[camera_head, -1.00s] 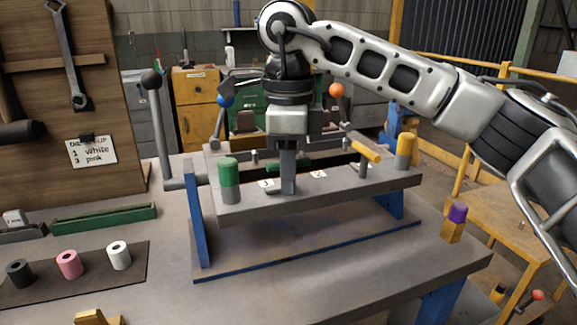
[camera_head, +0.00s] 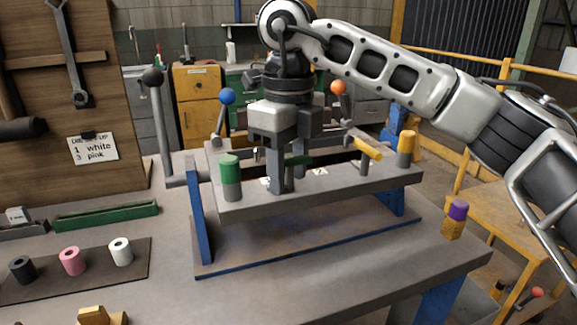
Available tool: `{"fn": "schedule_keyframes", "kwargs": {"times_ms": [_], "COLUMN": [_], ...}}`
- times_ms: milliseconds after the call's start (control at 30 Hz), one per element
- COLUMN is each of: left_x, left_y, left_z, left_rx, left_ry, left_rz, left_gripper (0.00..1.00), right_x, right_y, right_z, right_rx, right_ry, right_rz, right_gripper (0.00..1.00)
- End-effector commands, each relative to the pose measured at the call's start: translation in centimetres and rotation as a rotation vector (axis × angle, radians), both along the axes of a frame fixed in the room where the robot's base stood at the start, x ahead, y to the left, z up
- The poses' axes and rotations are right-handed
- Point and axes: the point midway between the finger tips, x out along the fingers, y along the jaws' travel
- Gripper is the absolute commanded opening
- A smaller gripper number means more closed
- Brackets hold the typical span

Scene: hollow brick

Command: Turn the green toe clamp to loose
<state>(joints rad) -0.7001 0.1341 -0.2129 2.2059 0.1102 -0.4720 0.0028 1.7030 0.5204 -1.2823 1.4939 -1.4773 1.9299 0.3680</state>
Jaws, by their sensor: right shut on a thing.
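The green toe clamp (camera_head: 299,160) sits on the grey plate (camera_head: 330,192) of the blue-legged fixture. My right gripper comes down from above, fingers pointing down, and is shut on the green toe clamp. The exact contact is hidden. A similar yellow toe clamp (camera_head: 368,149) stands to the right on the same plate. My left gripper is not in view.
A green-capped post (camera_head: 230,170) and a yellow-capped post (camera_head: 406,148) stand at the plate's ends. Levers with a black ball (camera_head: 153,77), blue ball (camera_head: 227,97) and orange ball (camera_head: 338,88) rise around the fixture. Black, pink and white rollers (camera_head: 121,251) stand at left.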

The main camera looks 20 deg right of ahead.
Motion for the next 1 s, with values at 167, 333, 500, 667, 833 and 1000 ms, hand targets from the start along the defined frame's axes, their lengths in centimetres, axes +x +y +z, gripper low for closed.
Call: {"fn": "schedule_keyframes", "kwargs": {"times_ms": [167,333,500,667,833,1000], "left_x": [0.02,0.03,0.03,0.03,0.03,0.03], "left_y": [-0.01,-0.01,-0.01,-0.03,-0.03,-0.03], "left_z": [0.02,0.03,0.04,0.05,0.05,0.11], "left_rx": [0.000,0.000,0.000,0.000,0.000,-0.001], "left_ry": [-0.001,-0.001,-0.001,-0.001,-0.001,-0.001], "left_rz": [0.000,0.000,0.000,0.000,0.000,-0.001], "left_gripper": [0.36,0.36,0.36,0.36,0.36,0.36], "right_x": [0.18,0.19,0.20,0.14,0.09,0.11], "right_y": [-0.38,-0.42,-0.44,-0.28,-0.20,-0.13], "right_z": [-0.07,-0.08,-0.09,-0.07,-0.05,0.64], "right_rx": [-0.003,-0.004,-0.003,-0.002,-0.002,-0.001], "right_ry": [0.001,0.002,0.001,0.001,0.001,-0.001], "right_rz": [-0.045,-0.047,-0.046,-0.039,-0.035,-0.034], "right_gripper": [0.19,0.19,0.60,0.60,0.60,0.60]}}
